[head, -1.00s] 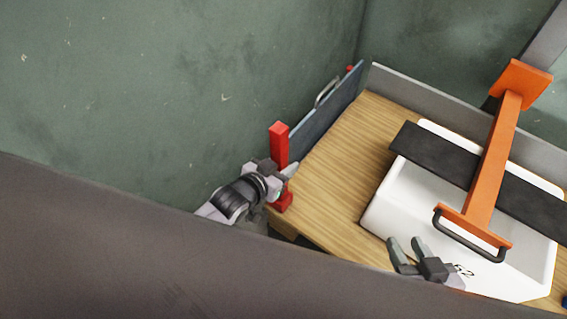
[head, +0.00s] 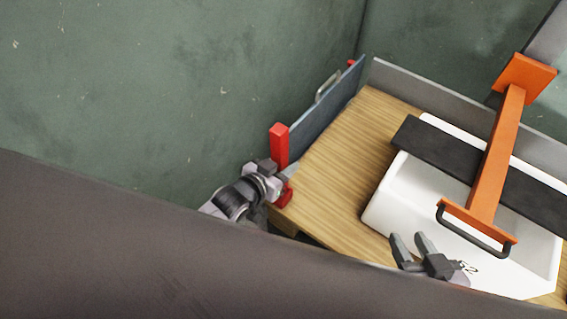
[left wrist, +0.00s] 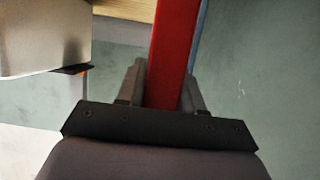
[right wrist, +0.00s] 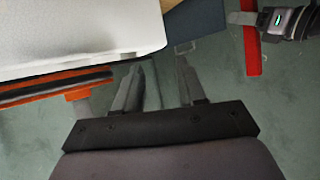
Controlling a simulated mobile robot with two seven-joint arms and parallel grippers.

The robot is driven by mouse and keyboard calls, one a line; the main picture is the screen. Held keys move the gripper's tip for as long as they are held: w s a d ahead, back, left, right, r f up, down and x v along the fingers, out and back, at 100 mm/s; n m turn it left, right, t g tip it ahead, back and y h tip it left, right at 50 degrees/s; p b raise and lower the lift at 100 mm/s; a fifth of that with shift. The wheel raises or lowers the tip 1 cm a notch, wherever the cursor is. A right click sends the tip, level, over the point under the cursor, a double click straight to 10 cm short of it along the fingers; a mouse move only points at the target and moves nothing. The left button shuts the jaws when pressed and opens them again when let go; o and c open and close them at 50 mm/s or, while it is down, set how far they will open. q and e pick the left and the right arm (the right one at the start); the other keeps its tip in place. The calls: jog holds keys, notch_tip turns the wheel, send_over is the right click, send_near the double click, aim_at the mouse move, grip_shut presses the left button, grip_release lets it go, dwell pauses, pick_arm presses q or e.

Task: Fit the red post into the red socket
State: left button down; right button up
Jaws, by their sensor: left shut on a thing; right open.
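The long red post (head: 279,146) stands about upright in the head view, at the left corner of the wooden bench. My left gripper (head: 274,174) is shut on it partway down. In the left wrist view the post (left wrist: 172,50) runs up between the fingers. It also shows in the right wrist view (right wrist: 251,50). A red part (head: 287,196) shows just below the left gripper; I cannot tell whether it is the post's lower end or the red socket. My right gripper (head: 408,248) is open and empty in front of the white block.
A blue-grey panel (head: 325,105) with a handle stands along the bench's left edge, with a small red piece (head: 351,63) at its far end. The white block (head: 385,205) sits under an orange press arm (head: 497,150) and a dark bar. Bare bench (head: 345,150) lies between.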

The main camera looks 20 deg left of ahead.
pick_arm(q)
jog(key=shift+f, duration=0.2)
pick_arm(e)
jog(key=shift+f, duration=0.2)
pick_arm(q)
jog(key=c, duration=0.6)
grip_release()
jog(key=shift+c, duration=0.2)
pick_arm(e)
jog(key=shift+a+r, duration=0.1)
pick_arm(q)
jog(key=shift+s+a+r+p, duration=0.15)
jog(key=shift+s+r+p, duration=0.1)
jog(key=shift+s+p, duration=0.15)
jog(key=p+v, duration=0.2)
jog(key=v, duration=0.4)
pick_arm(e)
jog(key=shift+s+d+r, duration=0.1)
jog(key=shift+d+r, duration=0.05)
jog(key=shift+d, duration=0.15)
pick_arm(q)
jog(key=shift+s, duration=0.1)
